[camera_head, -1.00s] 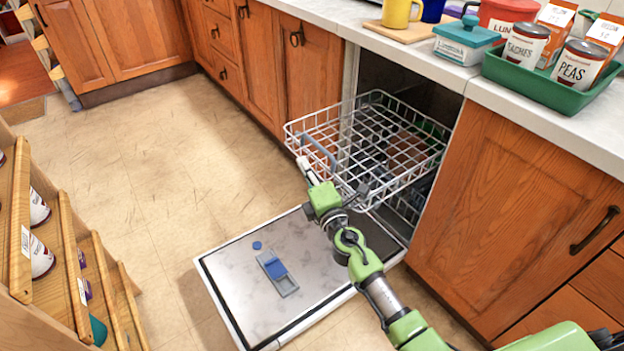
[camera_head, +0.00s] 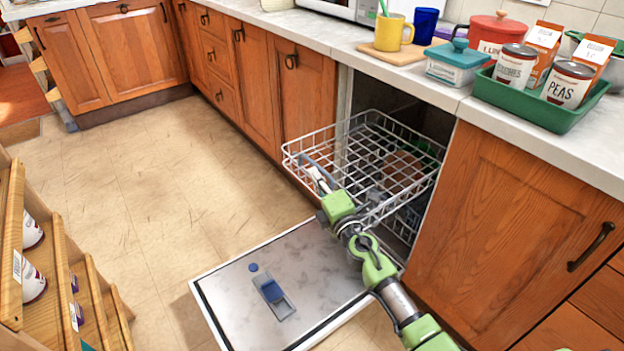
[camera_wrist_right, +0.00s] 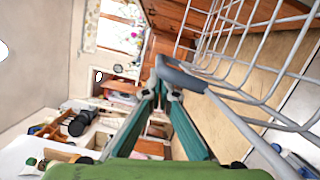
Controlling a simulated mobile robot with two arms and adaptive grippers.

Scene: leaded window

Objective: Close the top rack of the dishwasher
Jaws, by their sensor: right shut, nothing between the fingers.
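The dishwasher's top rack (camera_head: 378,165) is a white wire basket, pulled out of the open dishwasher cavity under the counter. A grey handle (camera_head: 306,158) runs along its front. My right gripper (camera_head: 316,175) is at the rack's front, close against the handle, with its fingers shut and empty. In the right wrist view, the two green fingers (camera_wrist_right: 163,92) come near the grey handle (camera_wrist_right: 182,76) and the rack's wires (camera_wrist_right: 240,60); whether they touch the handle is hard to tell. My left gripper is not in view.
The dishwasher door (camera_head: 235,310) lies open and flat below the rack. A lower rack (camera_head: 405,222) is partly hidden inside. A wooden cabinet (camera_head: 510,235) stands to the right. A green tray (camera_head: 545,108) with cans sits on the counter.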

